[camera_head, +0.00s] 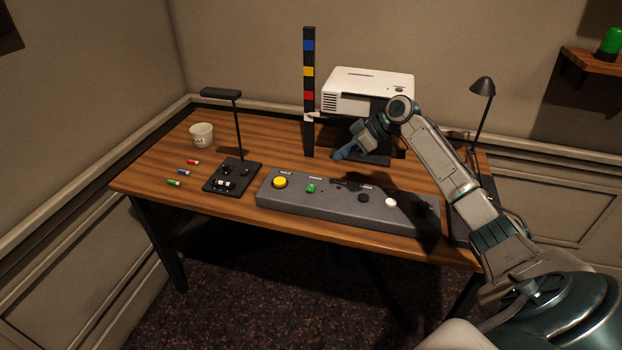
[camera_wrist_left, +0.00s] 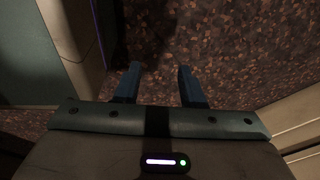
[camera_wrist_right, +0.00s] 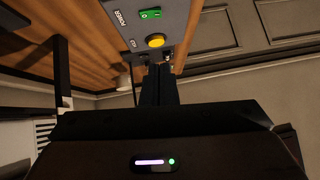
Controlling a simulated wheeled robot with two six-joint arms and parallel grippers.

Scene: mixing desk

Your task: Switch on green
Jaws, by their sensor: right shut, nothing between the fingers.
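The grey control panel (camera_head: 335,207) lies along the front of the desk. On it are a green switch (camera_head: 311,188) and a round yellow button (camera_head: 280,182) to its left. In the right wrist view the green switch (camera_wrist_right: 150,13) sits by the word POWER, with the yellow button (camera_wrist_right: 155,40) nearer the fingers. My right gripper (camera_head: 340,155) is shut and empty, above the desk behind the panel; its closed fingers (camera_wrist_right: 159,75) show in its wrist view. My left gripper (camera_wrist_left: 160,70) is open and empty over the carpet, outside the head view. A green lamp (camera_head: 609,42) stands on the wall shelf.
The panel also has a dark knob (camera_head: 363,198) and a white button (camera_head: 391,202). A black lamp stand (camera_head: 238,130), a white cup (camera_head: 201,134) and small coloured cylinders (camera_head: 183,172) are at left. A projector (camera_head: 366,92) and a striped column (camera_head: 309,90) stand behind.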

